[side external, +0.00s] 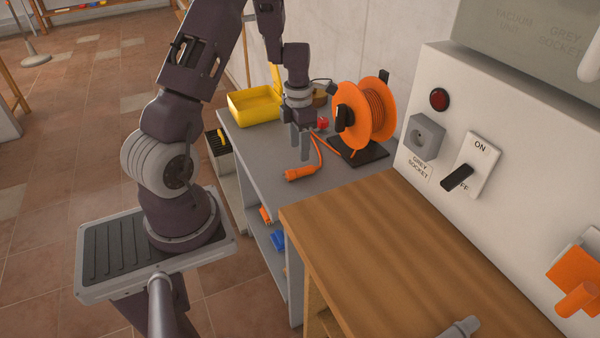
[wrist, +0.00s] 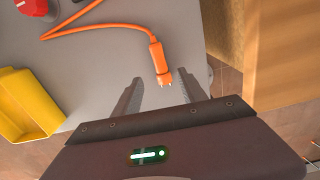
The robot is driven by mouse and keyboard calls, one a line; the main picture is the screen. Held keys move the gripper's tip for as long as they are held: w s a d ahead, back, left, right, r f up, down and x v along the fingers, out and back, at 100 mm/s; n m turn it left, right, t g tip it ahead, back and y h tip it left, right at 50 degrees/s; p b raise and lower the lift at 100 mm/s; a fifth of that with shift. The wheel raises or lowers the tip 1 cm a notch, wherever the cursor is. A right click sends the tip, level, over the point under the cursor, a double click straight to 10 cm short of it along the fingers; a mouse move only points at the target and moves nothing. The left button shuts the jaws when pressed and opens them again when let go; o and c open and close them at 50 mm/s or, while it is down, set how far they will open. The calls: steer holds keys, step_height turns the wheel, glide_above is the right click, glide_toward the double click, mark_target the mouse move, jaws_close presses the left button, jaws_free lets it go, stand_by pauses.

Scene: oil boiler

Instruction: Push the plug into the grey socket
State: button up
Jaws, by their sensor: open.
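The orange plug (side external: 300,174) lies on the grey shelf-table near its front edge, its cable running back to the orange reel. It also shows in the wrist view (wrist: 158,62), with its metal pins pointing toward my gripper. My gripper (side external: 301,154) points down above the table, close to the plug. In the wrist view my gripper (wrist: 160,90) is open, with the plug showing between and beyond the fingertips; nothing is held. The grey socket (side external: 425,137) is on the white wall panel at the right, labelled "GREY SOCKET", and it is empty.
The orange cable reel (side external: 365,114) stands on a black base behind the plug. A yellow bin (side external: 254,106) sits at the table's back left. A wooden bench (side external: 400,255) stands before the panel. A black switch lever (side external: 457,177) and red button (side external: 439,99) are near the socket.

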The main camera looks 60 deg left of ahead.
mark_target(301, 169)
steer(key=shift+n, duration=0.3)
steer(key=f, duration=0.8)
steer(key=shift+w, duration=0.2)
steer(key=shift+r, duration=0.1)
jaws_close()
